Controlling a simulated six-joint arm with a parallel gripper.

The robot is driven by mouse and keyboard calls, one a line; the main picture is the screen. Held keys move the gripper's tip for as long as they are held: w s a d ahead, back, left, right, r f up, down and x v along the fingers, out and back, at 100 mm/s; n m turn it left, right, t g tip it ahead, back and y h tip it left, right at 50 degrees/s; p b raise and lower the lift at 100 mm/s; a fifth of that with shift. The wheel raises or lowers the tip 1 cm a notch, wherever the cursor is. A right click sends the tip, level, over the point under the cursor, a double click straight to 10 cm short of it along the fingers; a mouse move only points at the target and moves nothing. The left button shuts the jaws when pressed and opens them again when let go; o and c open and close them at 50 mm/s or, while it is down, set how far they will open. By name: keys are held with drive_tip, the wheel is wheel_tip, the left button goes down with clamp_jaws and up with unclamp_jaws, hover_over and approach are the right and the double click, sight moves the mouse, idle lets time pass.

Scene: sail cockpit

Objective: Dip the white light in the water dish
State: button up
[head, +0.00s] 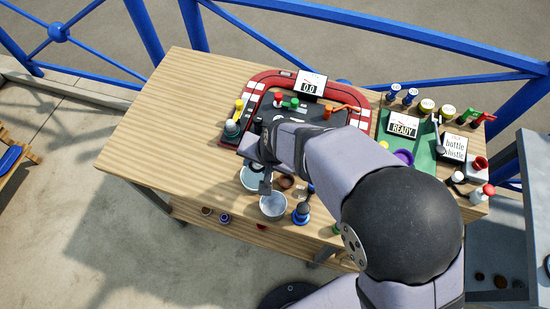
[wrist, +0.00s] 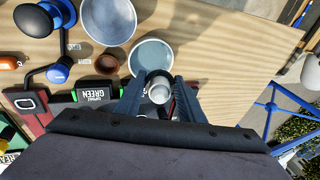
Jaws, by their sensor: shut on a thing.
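My gripper (head: 264,184) points down over the two round dishes at the table's front. In the wrist view my gripper (wrist: 159,88) is shut on a small whitish cylindrical thing (wrist: 159,92), apparently the white light. A bluish dish (wrist: 151,46) lies just beyond the fingertips and partly behind them. It also shows in the head view (head: 247,180), partly covered by my gripper. A paler grey dish (wrist: 106,20) stands beside it, also seen in the head view (head: 273,206). I cannot tell for sure which dish holds water, or the light's height above the table.
A small brown bowl (wrist: 105,64) and a blue-based thing (head: 301,214) stand beside the dishes. A red-edged track mat (head: 262,80) with several small objects lies behind. A green mat (head: 420,153) with a READY sign is at right. The table's left side is clear.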

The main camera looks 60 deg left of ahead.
sight(259, 169)
drive_tip(key=shift+f, duration=0.15)
drive_tip(key=shift+f+b, duration=3.25)
drive_tip(key=shift+f, duration=0.5)
drive_tip(key=shift+s+d+f, duration=0.2)
drive_tip(key=shift+d+f, duration=0.25)
drive_tip(key=shift+r, duration=0.1)
drive_tip(key=shift+a+r+p, duration=0.25)
drive_tip(key=shift+r+p, duration=0.55)
drive_tip(key=shift+r, duration=0.15)
drive_tip(key=shift+p+v, duration=0.55)
drive_tip(key=shift+v, duration=0.3)
drive_tip(key=shift+a+r+p, duration=0.2)
drive_tip(key=shift+r+p, duration=0.2)
drive_tip(key=shift+r, duration=0.1)
drive_tip(key=shift+a+r+p, duration=0.2)
drive_tip(key=shift+r+p, duration=0.15)
drive_tip(key=shift+r, duration=0.1)
drive_tip(key=shift+r+p, duration=1.65)
drive_tip(key=shift+r, duration=0.4)
